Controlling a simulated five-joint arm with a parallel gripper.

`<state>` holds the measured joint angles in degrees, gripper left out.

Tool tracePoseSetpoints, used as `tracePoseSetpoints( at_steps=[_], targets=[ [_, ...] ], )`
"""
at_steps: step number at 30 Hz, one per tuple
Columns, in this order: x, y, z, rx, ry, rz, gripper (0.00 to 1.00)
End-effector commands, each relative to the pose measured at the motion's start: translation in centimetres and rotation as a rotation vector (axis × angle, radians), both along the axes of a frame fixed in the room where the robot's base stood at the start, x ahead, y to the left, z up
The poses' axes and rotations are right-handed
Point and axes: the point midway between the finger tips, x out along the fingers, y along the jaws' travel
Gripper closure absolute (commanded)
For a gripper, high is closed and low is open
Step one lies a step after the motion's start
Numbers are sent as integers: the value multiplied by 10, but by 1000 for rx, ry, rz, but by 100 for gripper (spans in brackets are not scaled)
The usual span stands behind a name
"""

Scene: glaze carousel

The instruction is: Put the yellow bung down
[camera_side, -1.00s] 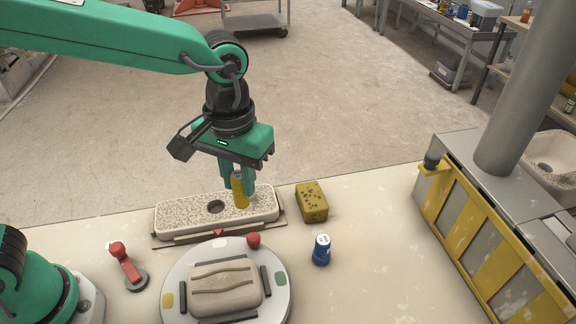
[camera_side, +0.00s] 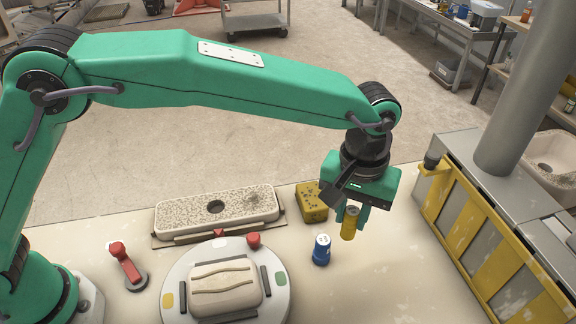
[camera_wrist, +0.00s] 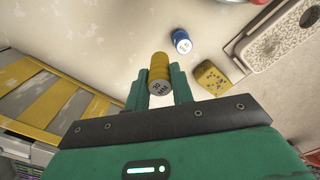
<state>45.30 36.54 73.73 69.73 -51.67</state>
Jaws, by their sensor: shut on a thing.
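The yellow bung (camera_side: 350,224) is a small ribbed cylinder with a grey marked top, upright between the fingers of my gripper (camera_side: 352,214). My gripper is shut on it. In the side view it hangs over the pale table, right of the blue bung. In the wrist view the yellow bung (camera_wrist: 160,72) sits between the two green fingers, its top towards the camera. I cannot tell how far its lower end is above the table.
A blue bung (camera_side: 321,250) stands on the table to the left, with a yellow sponge (camera_side: 311,203) behind it. A speckled block with a hole (camera_side: 180,213), a round turntable (camera_side: 222,309) and a red-handled lever (camera_side: 125,262) lie further left. A yellow-framed cabinet (camera_side: 490,240) stands right.

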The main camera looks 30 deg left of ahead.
Motion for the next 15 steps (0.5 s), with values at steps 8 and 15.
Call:
tracePoseSetpoints(
  at_steps=[8, 15],
  targets=[
    [2, -10, -5, 0, 0, 1, 99],
    [9, -6, -10, 1, 0, 2, 99]
  ],
)
